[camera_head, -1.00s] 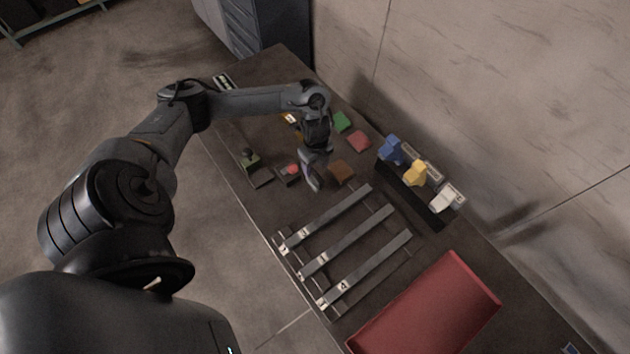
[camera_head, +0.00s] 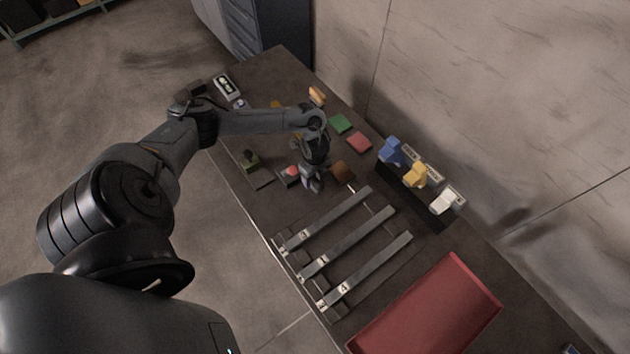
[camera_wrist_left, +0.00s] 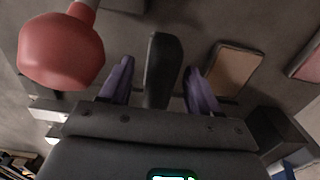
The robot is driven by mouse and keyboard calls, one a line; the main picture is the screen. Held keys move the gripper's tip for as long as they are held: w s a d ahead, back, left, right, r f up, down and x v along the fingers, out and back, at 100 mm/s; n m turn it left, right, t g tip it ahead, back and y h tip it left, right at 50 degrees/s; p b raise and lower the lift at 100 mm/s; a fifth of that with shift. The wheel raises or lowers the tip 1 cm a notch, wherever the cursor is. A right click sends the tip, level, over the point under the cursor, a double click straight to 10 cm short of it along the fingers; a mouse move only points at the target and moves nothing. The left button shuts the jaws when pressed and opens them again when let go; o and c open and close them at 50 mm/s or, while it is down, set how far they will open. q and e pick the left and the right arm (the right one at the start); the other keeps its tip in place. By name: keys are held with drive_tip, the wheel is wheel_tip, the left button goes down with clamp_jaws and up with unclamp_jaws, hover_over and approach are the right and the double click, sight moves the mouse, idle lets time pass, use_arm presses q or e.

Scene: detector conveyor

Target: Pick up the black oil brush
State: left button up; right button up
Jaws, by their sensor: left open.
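A black upright, handle-like object (camera_wrist_left: 162,68), which looks like the black oil brush, stands between the two purple fingers of my left gripper (camera_wrist_left: 158,84) in the left wrist view. The fingers are open, with a gap on each side of it. In the head view my left gripper (camera_head: 312,185) points down over the table, between the red knob and the brown block. The brush is not clearly visible there; the gripper and wrist hide that spot. My right gripper is not in view.
A red knob (camera_head: 292,171) stands close left of the gripper, large in the wrist view (camera_wrist_left: 60,50). A brown block (camera_head: 343,172) lies to the right. Several metal rails (camera_head: 345,240) and a red tray (camera_head: 430,310) lie nearer. Blue, yellow and white pieces stand in a black holder (camera_head: 425,208).

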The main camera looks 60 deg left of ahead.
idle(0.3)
use_arm(q)
drive_tip(key=c, duration=1.1)
wheel_tip(320, 180, up, 10)
drive_tip(key=shift+r+p, duration=0.1)
drive_tip(key=shift+p, duration=0.2)
drive_tip(key=o, duration=0.4)
drive_tip(key=shift+c, duration=1.1)
drive_tip(key=shift+d, duration=0.1)
